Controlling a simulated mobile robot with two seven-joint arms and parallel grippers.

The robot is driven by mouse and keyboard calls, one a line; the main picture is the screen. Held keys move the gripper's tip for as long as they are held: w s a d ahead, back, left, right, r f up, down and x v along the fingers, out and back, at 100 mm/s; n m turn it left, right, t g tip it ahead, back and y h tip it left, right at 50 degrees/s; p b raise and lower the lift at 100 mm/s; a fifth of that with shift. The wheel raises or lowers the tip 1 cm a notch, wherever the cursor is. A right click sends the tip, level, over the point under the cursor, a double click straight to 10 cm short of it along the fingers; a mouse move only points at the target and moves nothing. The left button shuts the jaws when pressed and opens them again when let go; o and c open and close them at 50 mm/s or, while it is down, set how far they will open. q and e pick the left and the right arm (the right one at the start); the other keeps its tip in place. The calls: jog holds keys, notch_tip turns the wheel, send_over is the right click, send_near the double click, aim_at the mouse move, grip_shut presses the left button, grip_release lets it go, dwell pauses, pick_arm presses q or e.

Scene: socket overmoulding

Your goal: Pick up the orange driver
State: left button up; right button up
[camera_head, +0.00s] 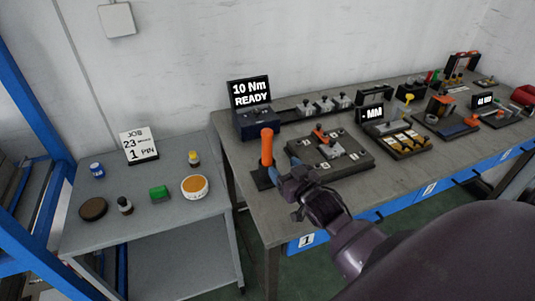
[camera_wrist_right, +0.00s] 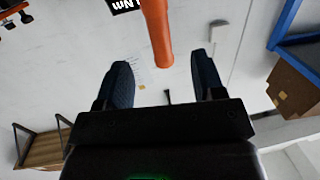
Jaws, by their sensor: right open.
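The orange driver (camera_head: 267,148) stands upright on a small black base (camera_head: 262,179) near the left end of the long workbench. My right gripper (camera_head: 283,168) is open beside the driver, at its lower right in the head view, with its blue fingers pointing towards it. In the right wrist view, the end of the driver (camera_wrist_right: 157,35) hangs in from the top and its tip shows between the two spread fingers (camera_wrist_right: 162,66). I cannot tell how deep it lies between them; nothing is gripped. My left gripper is not in view.
A display reading "10 Nm READY" (camera_head: 249,93) stands just behind the driver. A dark fixture plate (camera_head: 352,163) lies to its right. A lower side table (camera_head: 130,222) holds several small containers and a job card (camera_head: 139,145). More fixtures fill the bench to the right.

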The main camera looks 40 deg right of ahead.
aim_at(264, 139)
jog(key=shift+t, duration=0.4)
jog(key=w, duration=0.4)
jog(key=w+d+r, duration=0.1)
jog(key=w, duration=0.7)
jog(key=shift+d+r, duration=0.2)
jog(key=shift+r, duration=0.15)
jog(key=c, duration=1.1)
grip_shut()
jog(key=shift+r, duration=0.15)
